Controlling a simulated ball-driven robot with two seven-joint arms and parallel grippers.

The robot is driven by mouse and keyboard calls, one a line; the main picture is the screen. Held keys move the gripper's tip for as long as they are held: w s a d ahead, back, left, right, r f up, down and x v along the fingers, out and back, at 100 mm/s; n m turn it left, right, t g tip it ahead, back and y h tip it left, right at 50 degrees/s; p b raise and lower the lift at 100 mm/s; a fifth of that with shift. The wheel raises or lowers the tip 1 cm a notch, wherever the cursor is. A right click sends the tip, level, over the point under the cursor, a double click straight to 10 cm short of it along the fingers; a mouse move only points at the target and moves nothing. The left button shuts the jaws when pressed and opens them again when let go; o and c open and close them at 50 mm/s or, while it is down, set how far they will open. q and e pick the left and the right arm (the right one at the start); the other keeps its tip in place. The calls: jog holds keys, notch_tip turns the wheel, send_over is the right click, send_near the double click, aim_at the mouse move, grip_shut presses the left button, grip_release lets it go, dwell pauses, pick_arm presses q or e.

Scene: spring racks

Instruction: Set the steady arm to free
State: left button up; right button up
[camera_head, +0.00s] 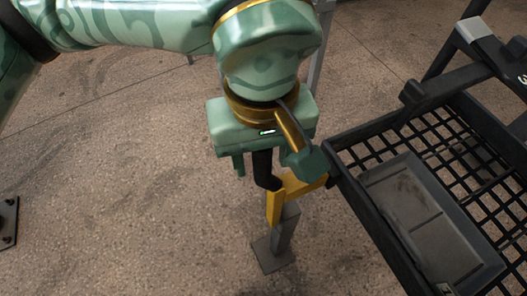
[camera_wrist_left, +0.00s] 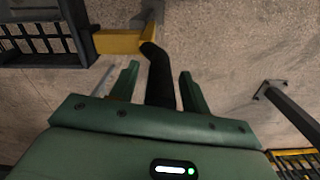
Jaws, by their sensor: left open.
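The steady arm appears to be the yellow bracket (camera_head: 300,187) with a black handle (camera_head: 263,170), at the left edge of the black rack. In the left wrist view the yellow piece (camera_wrist_left: 122,41) joins the rack's side, and the black bent handle (camera_wrist_left: 160,85) stands between my fingers. My left gripper (camera_head: 268,168) is above the bracket, pointing down, with its fingers apart on either side of the handle. The left wrist view shows a gap on both sides of the handle (camera_wrist_left: 159,76). My wrist hides part of the handle's top. My right gripper is not in view.
The black mesh rack (camera_head: 362,205) holds a grey tray (camera_head: 425,205) close on the right. A grey post with a foot plate (camera_head: 272,254) stands below the bracket. A dark floor plate (camera_head: 8,222) lies far left. The floor between is clear.

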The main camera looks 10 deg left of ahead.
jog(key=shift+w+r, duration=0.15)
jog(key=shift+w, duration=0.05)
pick_arm(q)
jog(key=shift+c, duration=0.4)
